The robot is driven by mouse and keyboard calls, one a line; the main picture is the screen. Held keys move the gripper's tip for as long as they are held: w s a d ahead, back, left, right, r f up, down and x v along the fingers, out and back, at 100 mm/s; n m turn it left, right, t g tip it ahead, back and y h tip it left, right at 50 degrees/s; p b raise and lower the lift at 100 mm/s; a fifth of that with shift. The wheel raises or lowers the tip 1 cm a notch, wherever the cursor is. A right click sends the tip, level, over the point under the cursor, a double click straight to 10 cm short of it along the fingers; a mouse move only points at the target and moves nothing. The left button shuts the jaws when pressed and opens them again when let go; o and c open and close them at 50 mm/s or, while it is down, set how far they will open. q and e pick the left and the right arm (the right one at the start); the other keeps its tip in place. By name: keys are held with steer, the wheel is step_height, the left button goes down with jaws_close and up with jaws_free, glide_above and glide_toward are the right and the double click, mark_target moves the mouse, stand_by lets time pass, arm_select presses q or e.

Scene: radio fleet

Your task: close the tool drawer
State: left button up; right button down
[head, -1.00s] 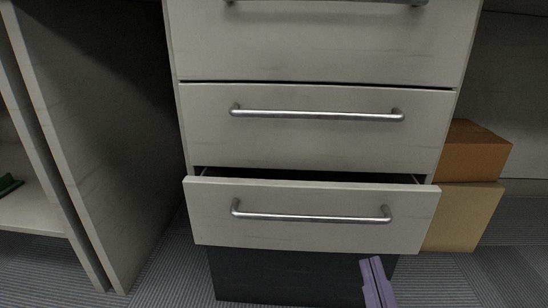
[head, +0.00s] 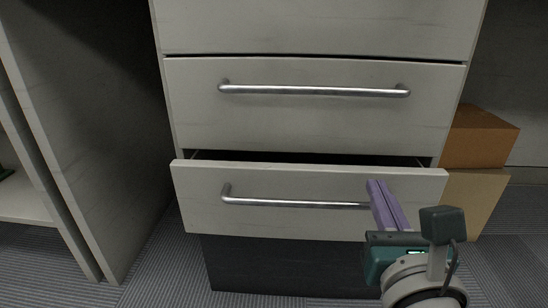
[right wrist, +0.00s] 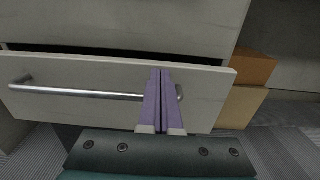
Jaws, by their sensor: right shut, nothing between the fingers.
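The tool drawer (head: 300,222) is the lowest drawer of a pale cabinet and stands partly open, with a dark gap above its front. It also shows in the right wrist view (right wrist: 60,70). Its silver bar handle (head: 285,202) runs across the front, and its right end is covered by my gripper in the head view. My right gripper (head: 376,183) has purple fingers, shut and empty, in front of the right part of the drawer front, near the handle's right end. I cannot tell whether the fingertips touch the front. My left gripper is not in view.
Shut drawers (head: 310,120) are above. Two stacked boxes, orange (head: 478,137) over tan (head: 474,200), stand right of the cabinet. A dark base (head: 285,268) is below the drawer. A shelf unit's side panel (head: 85,130) stands left. Grey carpet (head: 150,275) shows in front.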

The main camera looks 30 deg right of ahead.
mark_target(370, 175)
steer(key=shift+x, duration=1)
steer(key=shift+b+x, duration=0.35)
steer(key=shift+x, duration=0.45)
steer(key=shift+w+d+f, duration=0.1)
steer(key=shift+w+d, duration=0.05)
steer(key=shift+w, duration=0.15)
steer(key=shift+w+d, duration=0.1)
steer(key=shift+w, duration=0.05)
